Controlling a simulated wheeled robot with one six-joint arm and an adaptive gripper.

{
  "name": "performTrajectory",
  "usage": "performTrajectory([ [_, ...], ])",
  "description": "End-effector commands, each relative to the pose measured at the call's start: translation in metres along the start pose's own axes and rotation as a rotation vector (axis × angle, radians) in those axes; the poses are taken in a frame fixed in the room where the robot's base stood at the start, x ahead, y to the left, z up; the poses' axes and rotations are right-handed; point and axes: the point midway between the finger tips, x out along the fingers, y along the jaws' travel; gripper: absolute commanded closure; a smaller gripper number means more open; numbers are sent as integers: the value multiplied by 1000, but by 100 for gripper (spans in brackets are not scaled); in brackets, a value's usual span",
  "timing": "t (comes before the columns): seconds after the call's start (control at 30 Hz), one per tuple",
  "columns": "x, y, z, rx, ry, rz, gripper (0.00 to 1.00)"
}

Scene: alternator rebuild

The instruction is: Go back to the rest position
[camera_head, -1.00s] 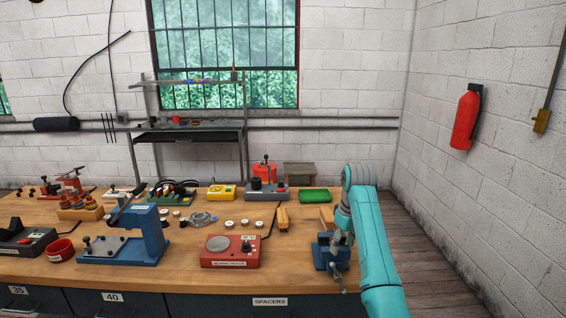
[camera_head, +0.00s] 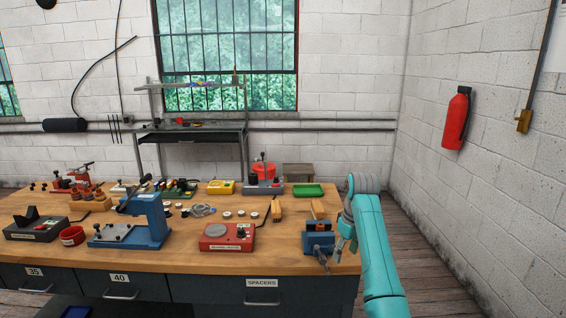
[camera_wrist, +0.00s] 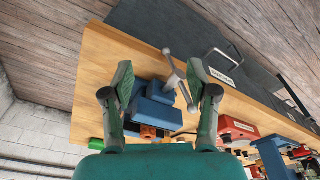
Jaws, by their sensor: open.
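My gripper (camera_wrist: 160,88) is open in the wrist view, its two fingers wide apart with nothing held between them. Beyond the fingers is the blue vise (camera_wrist: 152,108) with its grey handle, on the workbench. In the head view my teal arm reaches up from the lower right, and my gripper (camera_head: 346,240) hangs just right of the blue vise (camera_head: 318,238), by the right end of the bench. The fingertips are small there, and I cannot tell whether they touch the vise.
A red extinguisher (camera_head: 457,118) hangs on the right wall. The floor right of the bench is clear.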

Motion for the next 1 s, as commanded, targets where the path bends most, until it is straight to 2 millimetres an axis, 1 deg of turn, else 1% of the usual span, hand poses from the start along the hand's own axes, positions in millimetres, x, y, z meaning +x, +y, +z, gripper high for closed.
performTrajectory([
  [0.03, 7, -1, 2, 2, 2, 1, 42],
  [0.17, 23, -2, 5, 9, 14, 9, 42],
  [0.27, 38, -3, 8, 17, 25, 17, 42],
  [0.47, 78, -8, 20, 38, 58, 38, 42],
  [0.57, 104, -12, 29, 51, 80, 52, 42],
  [0.67, 138, -19, 42, 71, 109, 70, 42],
  [0.7, 153, -22, 50, 79, 123, 79, 42],
  [0.8, 189, -32, 69, 102, 162, 101, 42],
  [0.87, 209, -39, 82, 115, 186, 115, 42],
  [1.0, 250, -56, 114, 146, 242, 145, 42],
])
